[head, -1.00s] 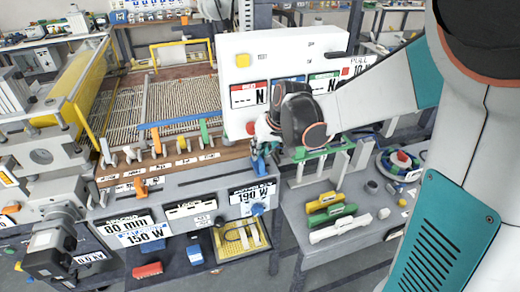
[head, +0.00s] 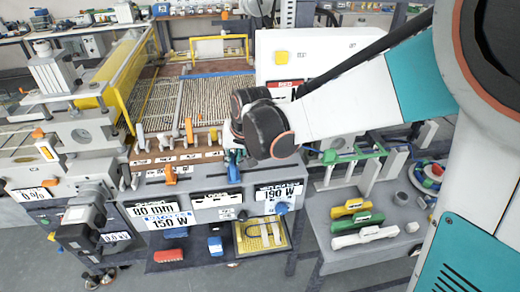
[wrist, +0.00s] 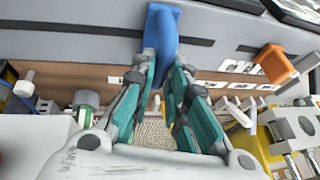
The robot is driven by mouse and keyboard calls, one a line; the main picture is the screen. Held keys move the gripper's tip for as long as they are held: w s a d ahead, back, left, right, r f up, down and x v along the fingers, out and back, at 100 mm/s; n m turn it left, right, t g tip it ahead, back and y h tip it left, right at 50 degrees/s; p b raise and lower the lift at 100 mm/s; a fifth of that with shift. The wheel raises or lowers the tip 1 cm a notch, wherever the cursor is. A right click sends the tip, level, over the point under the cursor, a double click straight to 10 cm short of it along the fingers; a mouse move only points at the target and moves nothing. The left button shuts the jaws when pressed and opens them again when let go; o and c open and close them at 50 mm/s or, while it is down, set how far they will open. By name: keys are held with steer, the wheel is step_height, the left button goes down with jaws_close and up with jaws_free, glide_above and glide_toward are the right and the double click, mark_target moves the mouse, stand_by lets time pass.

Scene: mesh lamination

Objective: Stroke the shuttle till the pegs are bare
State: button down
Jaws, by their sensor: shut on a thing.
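My gripper (wrist: 163,68) is shut on an upright blue handle (wrist: 164,32) at the front rail of the mesh machine. In the head view the blue handle (head: 234,171) shows just below my gripper; my wrist hides part of this area. I cannot tell whether this handle is the shuttle. Several pale pegs stand along the machine's front edge, one at the left (head: 140,138); pale pegs also show in the wrist view (wrist: 236,112). The ribbed mesh (head: 210,100) lies behind them. Whether any strand is on the pegs is too small to tell.
An orange lever (head: 170,175) stands left of my gripper on the front panel. A white upright cabinet (head: 320,45) stands behind my arm. At the right, a grey side table (head: 400,245) carries yellow, green and white pieces. A yellow guard frame (head: 220,40) stands at the back.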

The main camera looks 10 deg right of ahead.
steer(key=a, duration=0.6)
steer(key=shift+a, duration=0.25)
steer(key=c, duration=1.6)
jaws_free()
steer(key=shift+a, duration=0.15)
steer(key=shift+o, duration=0.2)
steer(key=shift+a, duration=0.1)
steer(key=shift+d, duration=0.2)
